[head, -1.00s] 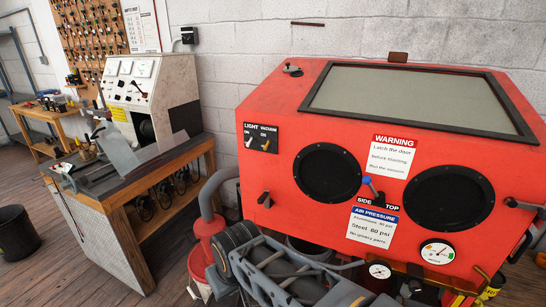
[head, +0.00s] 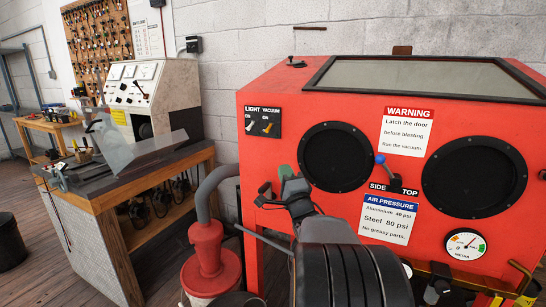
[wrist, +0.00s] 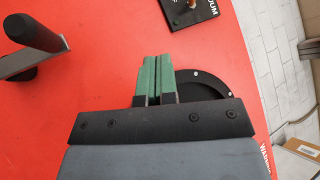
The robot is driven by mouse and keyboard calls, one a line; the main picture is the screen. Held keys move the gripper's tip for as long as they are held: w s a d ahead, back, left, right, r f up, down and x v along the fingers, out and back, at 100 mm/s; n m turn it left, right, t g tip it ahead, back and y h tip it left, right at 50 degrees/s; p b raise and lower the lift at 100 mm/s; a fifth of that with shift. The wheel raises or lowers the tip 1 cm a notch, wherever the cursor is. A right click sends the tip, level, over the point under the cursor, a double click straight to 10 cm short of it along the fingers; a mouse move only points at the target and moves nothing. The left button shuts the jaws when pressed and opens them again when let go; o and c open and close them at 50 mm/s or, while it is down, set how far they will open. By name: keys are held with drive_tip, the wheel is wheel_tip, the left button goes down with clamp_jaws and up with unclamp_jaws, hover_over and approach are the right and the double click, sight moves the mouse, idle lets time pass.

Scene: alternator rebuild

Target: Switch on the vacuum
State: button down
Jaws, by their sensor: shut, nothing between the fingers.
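The black switch plate (head: 263,122) is on the front of the red blasting cabinet (head: 345,90), at its upper left. It carries a white light lever (head: 250,127) and an orange vacuum lever (head: 267,128), both below their ON marks. Part of the plate also shows at the top of the wrist view (wrist: 207,13), with only the end of the vacuum word readable. My gripper (head: 285,172) is below the plate and left of the near glove port, apart from the levers. Its green fingers (wrist: 152,78) are closed together and empty in the wrist view.
The round black glove port (head: 335,157) is just right of my gripper. A dark latch handle (head: 265,194) sticks out at its left. A blue-knobbed selector (head: 381,160) stands between the ports. A red canister with a grey hose (head: 208,255) stands below left.

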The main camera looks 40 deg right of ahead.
drive_tip(key=shift+s+d+f+m+t+y+b, duration=0.1)
drive_tip(key=shift+s+d+m+t+y+b, duration=0.1)
drive_tip(key=shift+s+d+t+y+b, duration=0.45)
drive_tip(key=shift+s+d+f+m+t+y+b, duration=0.1)
drive_tip(key=shift+s+d+m+t+y, duration=0.25)
drive_tip(key=shift+s+t, duration=0.55)
drive_tip(key=shift+w+r, duration=0.1)
drive_tip(key=shift+w, duration=0.05)
drive_tip(key=p, duration=0.2)
approach(270, 129)
drive_tip(key=shift+n, duration=0.25)
drive_tip(key=w+d+r, duration=0.2)
drive_tip(key=d, duration=0.1)
drive_tip(key=shift+w+r, duration=0.1)
drive_tip(key=shift+w, duration=0.3)
drive_tip(key=shift+w+a+r, duration=0.5)
drive_tip(key=shift+w+a, duration=0.1)
drive_tip(key=shift+a, duration=0.15)
drive_tip(key=shift+w+a+r, duration=0.35)
drive_tip(key=shift+w, duration=0.1)
drive_tip(key=shift+a, duration=0.1)
